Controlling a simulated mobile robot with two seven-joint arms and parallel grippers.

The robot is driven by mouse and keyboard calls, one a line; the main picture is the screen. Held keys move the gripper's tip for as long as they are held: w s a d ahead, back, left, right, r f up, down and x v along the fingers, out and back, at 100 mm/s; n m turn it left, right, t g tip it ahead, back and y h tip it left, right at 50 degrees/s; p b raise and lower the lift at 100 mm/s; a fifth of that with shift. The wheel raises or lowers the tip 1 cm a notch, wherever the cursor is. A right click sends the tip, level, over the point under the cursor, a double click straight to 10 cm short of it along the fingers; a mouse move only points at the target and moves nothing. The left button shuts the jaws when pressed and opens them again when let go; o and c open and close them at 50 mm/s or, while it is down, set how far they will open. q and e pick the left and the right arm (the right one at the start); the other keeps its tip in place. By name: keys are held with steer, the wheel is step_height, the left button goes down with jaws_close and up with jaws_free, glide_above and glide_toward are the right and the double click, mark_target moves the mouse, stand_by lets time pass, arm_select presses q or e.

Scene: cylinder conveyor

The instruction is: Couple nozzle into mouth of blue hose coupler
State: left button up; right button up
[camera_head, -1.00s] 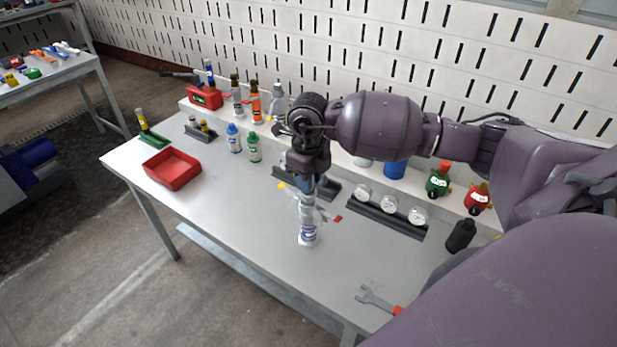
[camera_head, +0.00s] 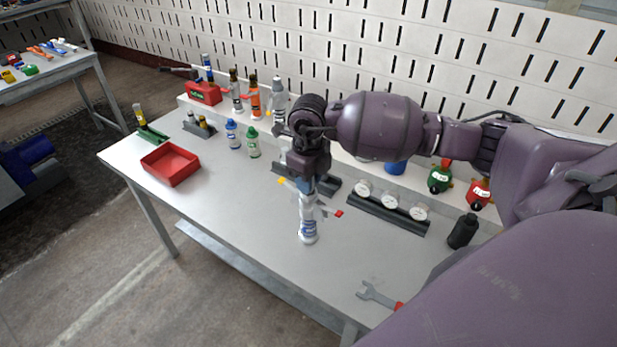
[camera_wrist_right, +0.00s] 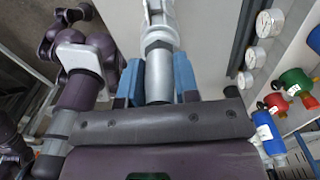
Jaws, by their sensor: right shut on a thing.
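My right gripper (camera_head: 308,192) points down and is shut on a grey-white nozzle (camera_wrist_right: 158,65), which sits between its blue fingers in the right wrist view. Below the gripper in the head view is a pale cylindrical piece with blue bands (camera_head: 308,232), apparently the blue hose coupler, low over the front middle of the table. The nozzle and this piece line up; I cannot tell where one ends, or whether they are joined. A yellow tip (camera_head: 282,181) and a red tip (camera_head: 339,213) stick out beside them.
A shelf with bottles runs along the back. The front left is clear.

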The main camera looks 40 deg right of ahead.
steer(key=shift+f, duration=0.4)
steer(key=o, duration=1)
step_height(320, 180, up, 10)
steer(key=shift+f, duration=0.2)
steer(key=shift+r, duration=0.7)
steer(key=shift+f, duration=0.1)
